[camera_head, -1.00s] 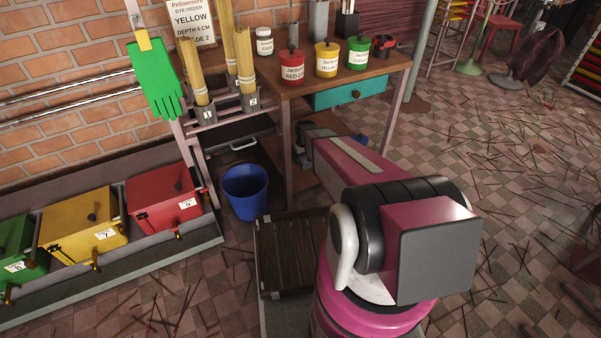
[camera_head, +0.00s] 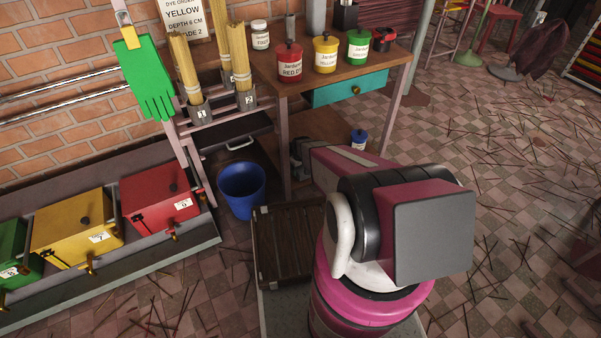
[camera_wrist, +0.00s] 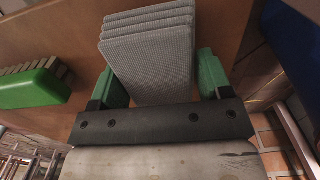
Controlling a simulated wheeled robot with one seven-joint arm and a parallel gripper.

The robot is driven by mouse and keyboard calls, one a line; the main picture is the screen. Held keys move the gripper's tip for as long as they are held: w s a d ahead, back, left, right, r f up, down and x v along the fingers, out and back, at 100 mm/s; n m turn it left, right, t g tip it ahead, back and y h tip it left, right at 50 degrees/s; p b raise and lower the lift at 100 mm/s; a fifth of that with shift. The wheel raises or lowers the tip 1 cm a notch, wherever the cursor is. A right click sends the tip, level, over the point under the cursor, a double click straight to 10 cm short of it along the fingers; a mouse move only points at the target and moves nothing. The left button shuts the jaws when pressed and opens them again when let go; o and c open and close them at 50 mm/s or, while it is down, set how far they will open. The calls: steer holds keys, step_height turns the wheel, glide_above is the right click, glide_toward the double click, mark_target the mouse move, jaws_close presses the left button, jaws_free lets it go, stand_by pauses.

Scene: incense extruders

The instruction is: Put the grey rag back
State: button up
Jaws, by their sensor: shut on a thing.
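The grey rag (camera_wrist: 150,62), a folded stack of ribbed grey cloth, lies between the two green fingers of my gripper (camera_wrist: 158,80) in the wrist view. The fingers are shut on its two sides. Behind the rag is a brown wooden surface (camera_wrist: 225,25). In the head view my arm reaches toward the lower part of the wooden table (camera_head: 290,82). The rag cannot be made out there. I cannot tell whether the rag touches the wooden surface.
A green-backed brush (camera_wrist: 30,88) lies left of the rag in the wrist view. A blue bucket (camera_head: 242,190) stands on the floor left of my arm. A blue-lidded tin (camera_head: 358,141) is under the table. Red, yellow and green boxes (camera_head: 160,197) line the wall.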

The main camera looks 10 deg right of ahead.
steer(key=shift+f, duration=0.8)
steer(key=shift+f, duration=0.2)
steer(key=o, duration=0.8)
steer(key=shift+r, duration=0.15)
step_height(320, 180, up, 12)
steer(key=shift+r, duration=0.1)
